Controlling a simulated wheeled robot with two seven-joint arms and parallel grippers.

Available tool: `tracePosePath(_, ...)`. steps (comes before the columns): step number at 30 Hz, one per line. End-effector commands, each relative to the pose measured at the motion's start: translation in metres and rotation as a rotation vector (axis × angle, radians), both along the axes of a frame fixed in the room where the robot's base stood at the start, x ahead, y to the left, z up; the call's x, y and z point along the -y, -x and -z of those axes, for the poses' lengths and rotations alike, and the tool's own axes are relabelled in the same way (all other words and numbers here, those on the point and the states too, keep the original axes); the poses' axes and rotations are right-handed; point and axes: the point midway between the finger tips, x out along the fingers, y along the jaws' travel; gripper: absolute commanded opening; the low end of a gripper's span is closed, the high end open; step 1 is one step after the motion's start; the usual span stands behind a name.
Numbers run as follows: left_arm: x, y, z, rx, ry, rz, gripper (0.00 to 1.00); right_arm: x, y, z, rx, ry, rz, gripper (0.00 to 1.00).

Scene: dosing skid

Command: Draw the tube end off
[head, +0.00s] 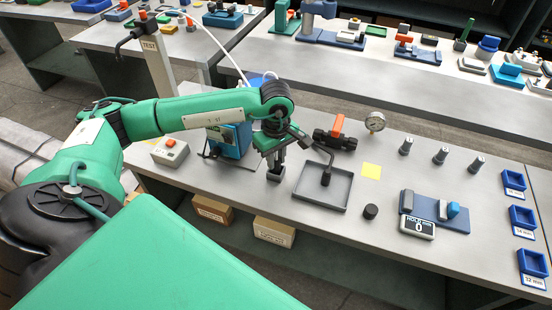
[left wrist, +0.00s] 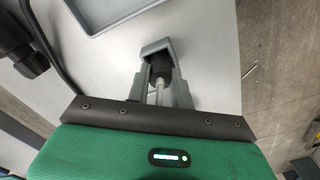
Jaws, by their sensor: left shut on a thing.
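My left gripper (head: 275,170) is low over the front part of the bench, just left of a shallow grey tray. In the left wrist view its two grey fingers (left wrist: 160,80) are shut on a black cylindrical piece, taken as the tube end (left wrist: 162,66), with a pale thin stem running back between the fingers. The fingers largely hide this piece in the head view. A white tube (head: 222,48) curves down from the upper left and passes behind my left arm; I cannot tell where it ends. My right gripper is not in view.
The grey tray (head: 318,200) has a black spout (head: 327,172) over it. An orange-handled valve (head: 337,128) and a gauge (head: 375,122) stand behind. A blue box (head: 230,142) is left of the gripper. A black cap (head: 370,211) and display unit (head: 417,228) lie to the right.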

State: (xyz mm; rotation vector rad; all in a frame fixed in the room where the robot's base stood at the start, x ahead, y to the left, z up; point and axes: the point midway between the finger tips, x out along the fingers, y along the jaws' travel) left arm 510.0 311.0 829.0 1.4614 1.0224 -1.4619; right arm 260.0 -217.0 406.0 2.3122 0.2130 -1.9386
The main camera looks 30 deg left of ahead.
Motion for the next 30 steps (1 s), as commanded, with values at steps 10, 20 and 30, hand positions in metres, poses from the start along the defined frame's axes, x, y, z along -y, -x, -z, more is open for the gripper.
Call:
tracePosePath(10, 0.0, 0.0, -0.023, 0.0, -0.001, 0.0, 0.0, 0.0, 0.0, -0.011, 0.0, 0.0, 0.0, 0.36)
tracePosePath(20, 0.0, 0.0, -0.036, 0.0, 0.0, 0.0, 0.0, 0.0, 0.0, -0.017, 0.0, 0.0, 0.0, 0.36)
tracePosePath(30, 0.005, -0.003, -0.037, 0.0, 0.002, 0.056, 0.0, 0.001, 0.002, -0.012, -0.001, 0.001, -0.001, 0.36)
